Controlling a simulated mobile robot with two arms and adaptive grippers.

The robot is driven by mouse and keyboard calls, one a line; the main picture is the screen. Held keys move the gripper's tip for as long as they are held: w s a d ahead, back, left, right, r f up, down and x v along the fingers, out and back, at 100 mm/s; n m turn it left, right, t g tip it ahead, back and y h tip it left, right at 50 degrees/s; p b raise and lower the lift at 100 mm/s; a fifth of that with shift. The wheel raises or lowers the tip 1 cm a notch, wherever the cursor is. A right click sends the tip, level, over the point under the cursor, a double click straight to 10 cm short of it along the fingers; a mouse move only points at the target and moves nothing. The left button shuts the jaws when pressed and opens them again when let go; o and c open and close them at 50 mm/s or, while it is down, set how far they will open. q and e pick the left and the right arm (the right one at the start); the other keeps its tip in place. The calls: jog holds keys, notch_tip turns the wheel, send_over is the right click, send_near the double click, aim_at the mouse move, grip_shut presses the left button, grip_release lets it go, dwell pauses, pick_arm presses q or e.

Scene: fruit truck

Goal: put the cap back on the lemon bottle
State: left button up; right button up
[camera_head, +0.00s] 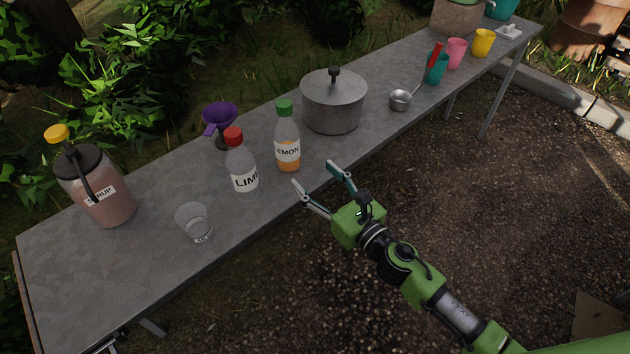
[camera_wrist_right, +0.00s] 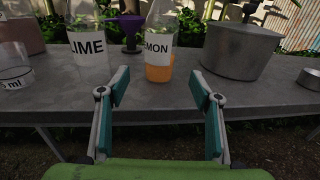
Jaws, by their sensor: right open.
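The lemon bottle (camera_head: 287,141) stands upright on the grey table, with orange liquid in its lower part. A green cap (camera_head: 285,107) sits at its top in the head view; whether it is fully seated cannot be told. In the right wrist view the lemon bottle (camera_wrist_right: 159,45) stands ahead between the fingers, its top cut off by the frame edge. My right gripper (camera_head: 319,178) is open and empty at the table's front edge, apart from the bottle; its spread fingers also show in the right wrist view (camera_wrist_right: 161,90). My left gripper is not in view.
The red-capped lime bottle (camera_head: 240,165) stands close left of the lemon bottle, the purple funnel (camera_head: 219,118) behind it. A lidded pot (camera_head: 334,103) is to the right. A clear measuring cup (camera_head: 194,222) and syrup jug (camera_head: 98,188) stand left. The table's front left is clear.

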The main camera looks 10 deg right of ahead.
jog(key=s+d+f+m+g+h, duration=0.2)
jog(key=s+d+f+m, duration=0.25)
jog(key=f+m, duration=0.65)
jog(key=s+d+f+m+g+h, duration=0.25)
jog(key=s+d+f+m, duration=0.2)
jog(key=f+m, duration=0.75)
jog(key=s+d+f+m+g+h, duration=0.3)
jog(key=s+f+m, duration=0.4)
jog(key=f, duration=0.7)
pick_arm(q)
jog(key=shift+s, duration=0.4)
pick_arm(e)
jog(key=s+d+f+m+g, duration=0.2)
jog(key=s+f, duration=0.4)
jog(key=s, duration=0.5)
jog(key=s+d+f+m+g+h, duration=0.1)
jog(key=s+f+m, duration=0.3)
jog(key=s, duration=0.7)
jog(key=s+d+f+m+g, duration=0.2)
jog(key=s+f+m+g, duration=0.1)
jog(key=s+f, duration=0.5)
jog(key=s+g, duration=0.1)
jog(key=s, duration=0.2)
jog(key=shift+d+f+m, duration=0.2)
jog(key=shift+d+m, duration=0.1)
jog(key=shift+d, duration=0.05)
